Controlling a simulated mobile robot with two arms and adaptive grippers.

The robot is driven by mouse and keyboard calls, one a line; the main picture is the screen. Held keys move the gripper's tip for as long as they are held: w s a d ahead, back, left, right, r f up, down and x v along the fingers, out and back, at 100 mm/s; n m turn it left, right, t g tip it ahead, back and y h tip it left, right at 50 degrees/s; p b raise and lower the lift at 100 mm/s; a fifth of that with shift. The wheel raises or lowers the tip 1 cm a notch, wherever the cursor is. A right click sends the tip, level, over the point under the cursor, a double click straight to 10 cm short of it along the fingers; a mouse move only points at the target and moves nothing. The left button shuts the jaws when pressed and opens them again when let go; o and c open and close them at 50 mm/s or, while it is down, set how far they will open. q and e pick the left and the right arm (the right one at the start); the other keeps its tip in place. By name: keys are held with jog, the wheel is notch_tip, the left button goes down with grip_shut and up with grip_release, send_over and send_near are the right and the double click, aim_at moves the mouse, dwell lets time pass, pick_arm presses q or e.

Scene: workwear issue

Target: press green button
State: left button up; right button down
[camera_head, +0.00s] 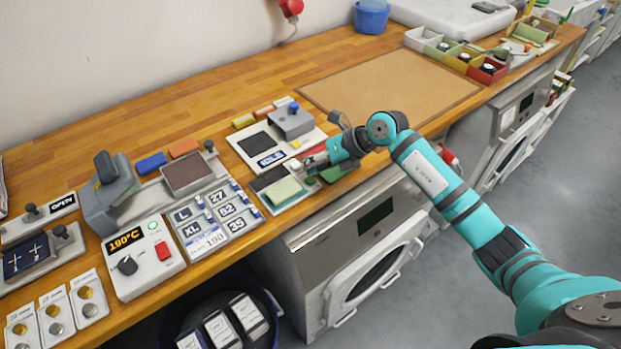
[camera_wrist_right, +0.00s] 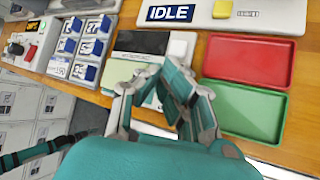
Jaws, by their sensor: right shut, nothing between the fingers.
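My right gripper (camera_head: 309,162) is shut and empty, well to the right of that box. It hovers low over a small device with a dark screen, a pale green pad (camera_head: 284,190) and a white key (camera_head: 295,165). In the wrist view the fingers (camera_wrist_right: 160,88) cover part of this device and its white key (camera_wrist_right: 182,46) shows just beyond them. I cannot tell whether the fingers touch anything. My left gripper is not in view.
A red tray (camera_wrist_right: 246,60) and a green tray (camera_wrist_right: 247,109) lie right of the device in the wrist view. The IDLE panel (camera_head: 256,150) with a yellow key is behind it. Size tiles (camera_head: 208,222) stand to its left. The brown mat (camera_head: 392,90) is clear.

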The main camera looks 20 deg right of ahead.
aim_at(312, 177)
jog(key=shift+f, duration=0.15)
dwell(0.6)
jog(key=shift+f+b, duration=0.25)
jog(key=shift+b, duration=0.05)
jog(key=shift+f+b, duration=0.4)
jog(key=shift+f, duration=0.15)
dwell(0.6)
jog(key=shift+r, duration=0.1)
jog(key=shift+r+p, duration=0.7)
jog(key=shift+r, duration=0.15)
jog(key=shift+r+p, duration=1.9)
jog(key=shift+r, duration=0.65)
jog(key=shift+f, duration=0.1)
